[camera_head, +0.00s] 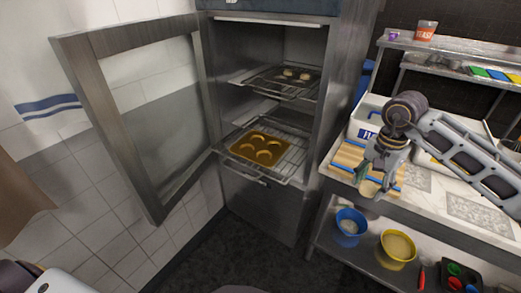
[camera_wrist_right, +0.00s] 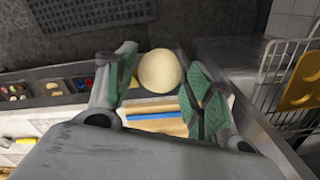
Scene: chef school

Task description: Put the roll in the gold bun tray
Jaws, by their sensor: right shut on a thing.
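The roll (camera_head: 369,188) is a pale, round piece of dough. In the right wrist view the roll (camera_wrist_right: 159,70) sits between the green fingertips of my right gripper (camera_wrist_right: 165,82), which is shut on it. In the head view my right gripper (camera_head: 374,178) holds it over the front edge of the counter, to the right of the oven. Part of the tray (camera_wrist_right: 299,85) also shows at the right of the wrist view. My left gripper is out of view.
The oven door (camera_head: 90,105) stands wide open to the left. A dark tray (camera_head: 287,85) with pale pieces sits on the upper rack. A wooden board (camera_head: 346,157) with blue stripes lies below my right gripper. Blue (camera_head: 349,228) and yellow (camera_head: 397,250) bowls stand on the lower shelf.

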